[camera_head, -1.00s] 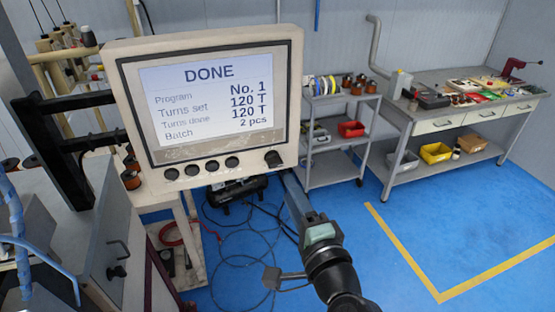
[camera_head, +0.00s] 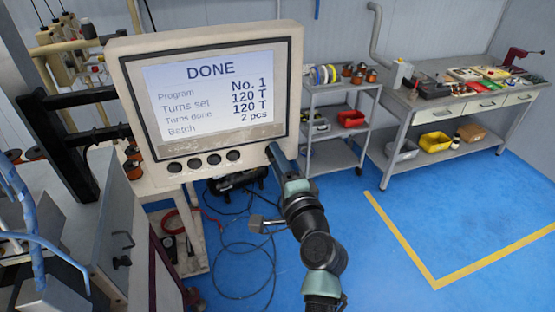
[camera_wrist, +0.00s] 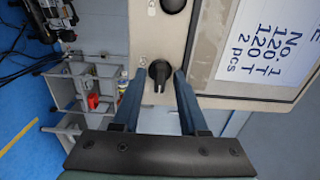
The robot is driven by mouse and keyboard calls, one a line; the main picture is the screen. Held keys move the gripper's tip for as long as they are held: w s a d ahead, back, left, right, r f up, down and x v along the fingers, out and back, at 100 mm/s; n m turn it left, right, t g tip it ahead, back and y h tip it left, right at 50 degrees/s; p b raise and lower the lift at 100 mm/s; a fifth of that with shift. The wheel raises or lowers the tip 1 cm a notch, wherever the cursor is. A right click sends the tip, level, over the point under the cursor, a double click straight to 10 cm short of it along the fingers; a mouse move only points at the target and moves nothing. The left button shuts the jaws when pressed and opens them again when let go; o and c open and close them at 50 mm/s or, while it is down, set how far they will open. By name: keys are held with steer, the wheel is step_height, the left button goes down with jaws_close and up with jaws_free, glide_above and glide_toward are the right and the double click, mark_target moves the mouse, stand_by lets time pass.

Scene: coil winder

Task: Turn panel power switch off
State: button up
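The beige control panel (camera_head: 125,165) fills the left middle of the head view. Its lit screen (camera_head: 210,100) reads DONE, No. 1, 120 T, 120 T, 2 pcs. The black power switch knob (camera_wrist: 159,72) shows in the wrist view, its narrow grip pointing toward my gripper. My gripper (camera_wrist: 160,73) is open, with one blue-grey finger on each side of the knob; whether they touch it I cannot tell. In the head view my gripper (camera_head: 274,152) is at the panel's lower right corner and hides the knob.
A grey shelf cart (camera_head: 340,160) and a workbench (camera_head: 400,115) stand behind. Cables (camera_head: 245,255) lie on the blue floor. Open floor lies at the right.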

jaws_close()
steer(key=shift+f+b, duration=0.1)
steer(key=shift+b, duration=0.25)
steer(key=shift+n+b, duration=9)
steer(key=shift+b, duration=0.95)
